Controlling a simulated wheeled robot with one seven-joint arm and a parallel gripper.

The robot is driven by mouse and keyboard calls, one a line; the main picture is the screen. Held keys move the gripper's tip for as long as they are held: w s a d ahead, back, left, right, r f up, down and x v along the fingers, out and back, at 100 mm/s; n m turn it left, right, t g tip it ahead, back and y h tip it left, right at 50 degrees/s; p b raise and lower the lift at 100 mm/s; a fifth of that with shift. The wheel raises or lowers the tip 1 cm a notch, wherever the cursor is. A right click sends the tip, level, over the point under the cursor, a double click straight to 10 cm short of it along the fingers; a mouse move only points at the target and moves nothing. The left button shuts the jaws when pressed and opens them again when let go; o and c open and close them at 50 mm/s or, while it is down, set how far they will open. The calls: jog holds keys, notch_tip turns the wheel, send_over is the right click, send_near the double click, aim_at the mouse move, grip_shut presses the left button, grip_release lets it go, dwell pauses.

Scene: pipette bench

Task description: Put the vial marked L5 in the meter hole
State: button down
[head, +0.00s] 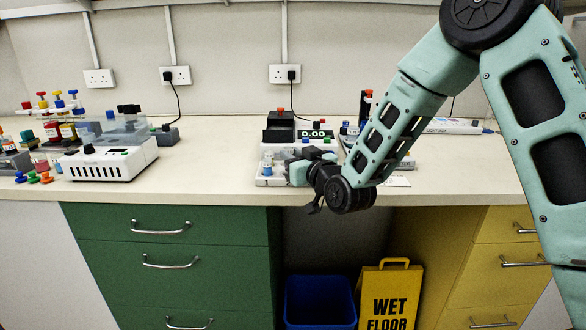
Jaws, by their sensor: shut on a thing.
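My gripper (298,172) reaches left, low over a small white rack (272,181) near the bench's front edge. It is shut on a small vial at its fingertips. The fingers and wrist hide much of it, and no label can be read. A blue-and-white vial (267,169) stands at the rack's left end, just left of the fingers.
A white machine (110,158) with a clear lid stands at left, beside coloured bottles and stoppers. A light box (452,126) lies at the back right. The bench between machine and rack is clear. A wet floor sign (390,296) and blue bin (319,302) stand below.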

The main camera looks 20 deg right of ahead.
jog(key=shift+f, duration=1.55)
jog(key=shift+f, duration=0.1)
jog(key=shift+f+b, duration=0.1)
jog(key=shift+b, duration=0.3)
jog(key=c, duration=1.3)
grip_release()
jog(key=shift+o, duration=0.2)
jog(key=shift+p, duration=0.55)
jog(key=p+v, duration=0.1)
jog(key=v, duration=0.9)
jog(key=shift+s+p, duration=0.25)
jog(key=shift+p, duration=0.1)
jog(key=shift+p, duration=0.7)
